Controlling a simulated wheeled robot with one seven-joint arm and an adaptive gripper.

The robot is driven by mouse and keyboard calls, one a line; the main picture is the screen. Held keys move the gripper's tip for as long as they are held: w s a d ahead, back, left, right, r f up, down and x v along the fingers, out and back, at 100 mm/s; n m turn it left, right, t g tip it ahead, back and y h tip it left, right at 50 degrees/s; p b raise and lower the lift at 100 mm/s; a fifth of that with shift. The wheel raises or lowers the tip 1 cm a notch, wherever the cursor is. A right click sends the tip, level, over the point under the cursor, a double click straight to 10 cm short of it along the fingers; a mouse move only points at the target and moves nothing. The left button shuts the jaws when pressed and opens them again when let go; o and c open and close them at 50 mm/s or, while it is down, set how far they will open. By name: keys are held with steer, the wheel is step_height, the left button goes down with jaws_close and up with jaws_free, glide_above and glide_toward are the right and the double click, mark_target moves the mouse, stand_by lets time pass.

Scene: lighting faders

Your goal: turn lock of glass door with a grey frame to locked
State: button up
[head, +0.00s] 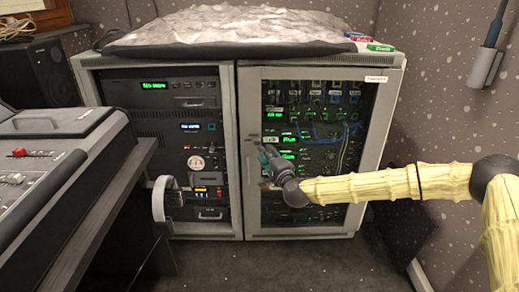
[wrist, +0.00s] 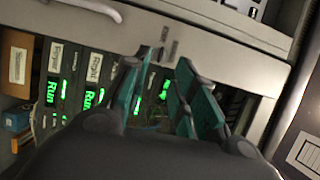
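The glass door with a grey frame (head: 249,205) is the right-hand front of the rack cabinet and looks closed. In the wrist view its grey frame (wrist: 215,42) runs diagonally across the top. A small dark lock piece (wrist: 158,54) sits on this frame, with two small grey marks beside it. Which way the lock is turned is too small to tell. My gripper (head: 262,154) is in front of the door's left frame strip. In the wrist view my gripper (wrist: 165,62) is open, its teal fingers apart, with the lock piece close to the left fingertip. Contact cannot be told.
A pale handle (wrist: 90,8) is on the same frame strip. Lit rack gear with cables (head: 315,115) shows behind the glass. A left rack bay (head: 160,118) adjoins the door. A mixing desk (head: 60,165) stands at the left, with a chair armrest (head: 159,197) beside it.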

steer(key=x, duration=0.6)
steer(key=shift+w+b, duration=0.25)
steer(key=shift+b, duration=0.2)
steer(key=shift+a, duration=0.15)
jaws_close()
